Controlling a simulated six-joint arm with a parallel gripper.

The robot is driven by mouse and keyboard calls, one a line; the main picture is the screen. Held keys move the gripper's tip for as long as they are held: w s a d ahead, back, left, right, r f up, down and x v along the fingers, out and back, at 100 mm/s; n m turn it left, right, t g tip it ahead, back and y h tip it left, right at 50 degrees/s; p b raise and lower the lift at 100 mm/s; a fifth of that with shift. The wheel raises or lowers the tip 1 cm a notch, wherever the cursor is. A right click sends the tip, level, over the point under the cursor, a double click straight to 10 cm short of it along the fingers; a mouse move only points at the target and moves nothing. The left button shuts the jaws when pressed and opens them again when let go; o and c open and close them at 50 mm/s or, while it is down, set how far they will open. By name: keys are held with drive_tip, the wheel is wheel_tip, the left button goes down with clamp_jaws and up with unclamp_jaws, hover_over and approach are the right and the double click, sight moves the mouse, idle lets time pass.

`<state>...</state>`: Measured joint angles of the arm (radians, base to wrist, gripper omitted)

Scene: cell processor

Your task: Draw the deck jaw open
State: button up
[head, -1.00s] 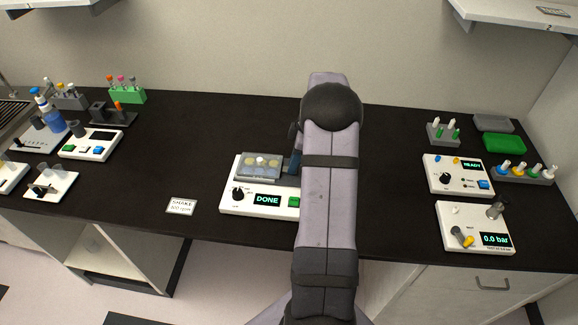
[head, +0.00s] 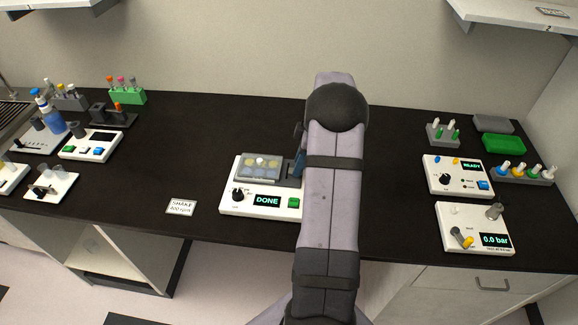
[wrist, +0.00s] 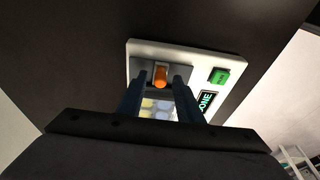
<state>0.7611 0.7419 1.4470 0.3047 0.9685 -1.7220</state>
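The shaker (head: 229,205) is a white box with a black dial, a DONE display and a green button. A plate with several pale yellow and bluish wells (head: 260,163) sits on its grey deck (head: 288,181). In the wrist view, the grey deck jaw (wrist: 146,65) carries an orange knob (wrist: 161,76). My gripper (wrist: 161,78) is open, with a dark blue finger on each side of the knob and visible gaps between. In the head view my arm hides most of the gripper and the knob; one blue finger shows at the deck's right end.
A SHAKE card (head: 181,207) lies left of the shaker. A READY device (head: 437,185) and a pressure device (head: 455,225) stand to the right. Tube racks, bottles and small devices crowd the far left.

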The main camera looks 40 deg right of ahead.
drive_tip(key=shift+r+p, duration=1.55)
drive_tip(key=shift+r, duration=1.15)
drive_tip(key=s+a+r+m+g+h, duration=0.1)
drive_tip(key=s+a+m, duration=0.3)
drive_tip(key=a, duration=0.8)
drive_tip(key=s+a+r+m+g, duration=0.15)
drive_tip(key=s+a, duration=0.35)
drive_tip(key=a, duration=0.8)
drive_tip(key=s+a+f+m+h+b, duration=0.1)
drive_tip(key=s+a+f+m, duration=0.1)
drive_tip(key=s, duration=0.7)
drive_tip(key=a+m, duration=0.1)
drive_tip(key=a, duration=0.1)
drive_tip(key=shift+a, duration=0.35)
drive_tip(key=shift+s+m+t, duration=0.1)
drive_tip(key=shift+m+t, duration=0.15)
